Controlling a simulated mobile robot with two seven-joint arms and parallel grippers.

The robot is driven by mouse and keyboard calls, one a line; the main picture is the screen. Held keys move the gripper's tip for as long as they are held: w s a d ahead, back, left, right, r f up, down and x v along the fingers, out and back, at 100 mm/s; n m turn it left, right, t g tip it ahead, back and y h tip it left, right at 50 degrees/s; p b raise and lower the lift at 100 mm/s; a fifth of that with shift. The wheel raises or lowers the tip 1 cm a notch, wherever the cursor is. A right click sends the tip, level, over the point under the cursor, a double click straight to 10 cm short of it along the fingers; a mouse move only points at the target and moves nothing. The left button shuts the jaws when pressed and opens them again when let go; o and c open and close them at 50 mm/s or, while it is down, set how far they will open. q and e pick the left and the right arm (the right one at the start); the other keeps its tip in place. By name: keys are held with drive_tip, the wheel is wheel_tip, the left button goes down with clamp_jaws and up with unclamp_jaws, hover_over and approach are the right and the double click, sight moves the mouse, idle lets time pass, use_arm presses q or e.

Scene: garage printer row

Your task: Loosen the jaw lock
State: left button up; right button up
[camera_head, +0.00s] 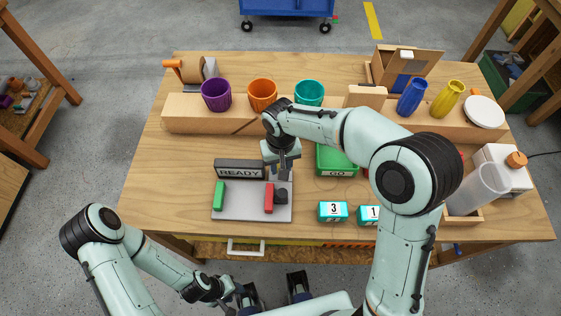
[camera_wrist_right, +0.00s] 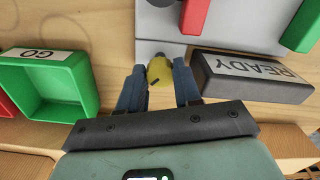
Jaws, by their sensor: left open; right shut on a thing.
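A grey plate (camera_head: 240,212) lies near the table's front edge. It carries a green upright block (camera_head: 219,196), a red block (camera_head: 269,198) and a dark round knob (camera_head: 281,196) beside the red one. I cannot tell which part is the jaw lock. My right gripper (camera_head: 284,166) is above the table just behind the plate, beside the READY block (camera_head: 240,169). In the right wrist view its fingers (camera_wrist_right: 159,88) are shut on a yellow piece (camera_wrist_right: 160,72) with a dark tip pointing at the plate. My left gripper (camera_head: 232,292) is open, low in front of the table.
A green GO bin (camera_head: 336,159) stands right of my right gripper. Numbered teal blocks (camera_head: 333,211) lie near the front edge. Purple (camera_head: 216,95), orange (camera_head: 262,94) and teal (camera_head: 309,93) cups line the back shelf. The front-left table is clear. My right arm hides the right part.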

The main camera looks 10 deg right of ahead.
drive_tip(key=n, duration=0.3)
drive_tip(key=shift+n+p, duration=0.3)
drive_tip(key=shift+p, duration=0.1)
use_arm(q)
drive_tip(key=shift+w+r+p, duration=0.25)
drive_tip(key=shift+r, duration=0.3)
drive_tip(key=shift+w+r+p, duration=0.2)
drive_tip(key=shift+w+r, duration=0.05)
drive_tip(key=shift+r, duration=0.25)
use_arm(e)
drive_tip(key=shift+d+n, duration=0.1)
drive_tip(key=shift+n, duration=1.9)
drive_tip(key=o, duration=0.8)
drive_tip(key=shift+c, duration=0.2)
use_arm(q)
drive_tip(key=shift+w+r+p, duration=0.25)
drive_tip(key=shift+r+p, duration=0.15)
drive_tip(key=shift+r, duration=0.05)
drive_tip(key=shift+w+r+p, duration=0.2)
drive_tip(key=shift+r+p, duration=0.15)
drive_tip(key=shift+r, duration=0.1)
use_arm(e)
wheel_tip(320, 180, up, 14)
drive_tip(key=shift+f, duration=0.25)
use_arm(q)
drive_tip(key=shift+s, duration=0.1)
use_arm(e)
drive_tip(key=shift+f, duration=0.1)
